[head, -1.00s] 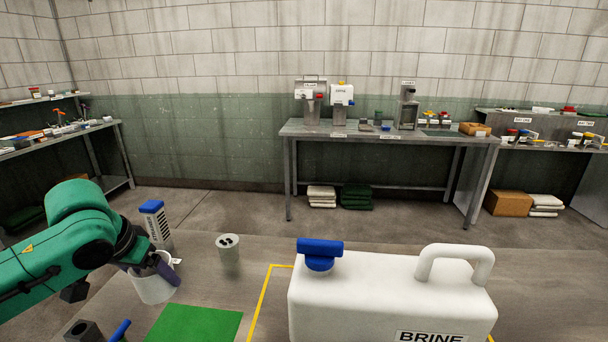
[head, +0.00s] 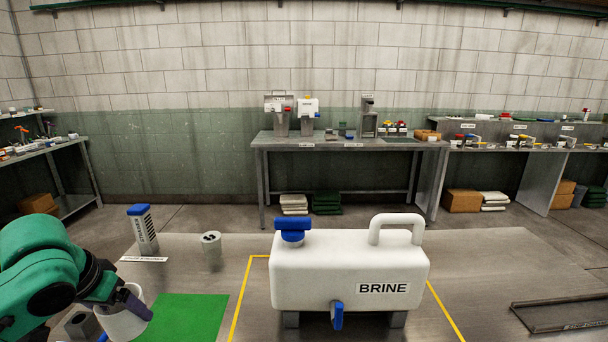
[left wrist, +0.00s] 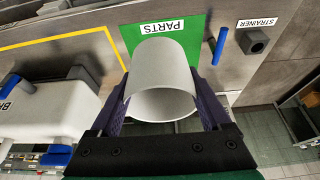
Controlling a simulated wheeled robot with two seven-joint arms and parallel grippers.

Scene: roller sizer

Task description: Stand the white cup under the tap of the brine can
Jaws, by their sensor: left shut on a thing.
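The white cup (head: 118,326) is at the lower left in the head view, partly hidden by my gripper and the bottom edge. My left gripper (head: 128,304) is shut on it. In the left wrist view, the white cup (left wrist: 162,65) sits between the two dark fingers of my left gripper (left wrist: 162,92). The white brine can (head: 345,262) stands to the right, inside a yellow outline, raised on grey feet. Its blue tap (head: 337,316) is low on the near face, with nothing visible under it. The cup is apart from the can. My right gripper is not in view.
A green parts mat (head: 183,318) lies between cup and can. A blue-capped bottle (head: 143,232) and a grey holed cylinder (head: 211,246) stand behind. The strainer block (left wrist: 254,41) and a blue rod (left wrist: 220,46) are near the mat. Bench right of the can is largely clear.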

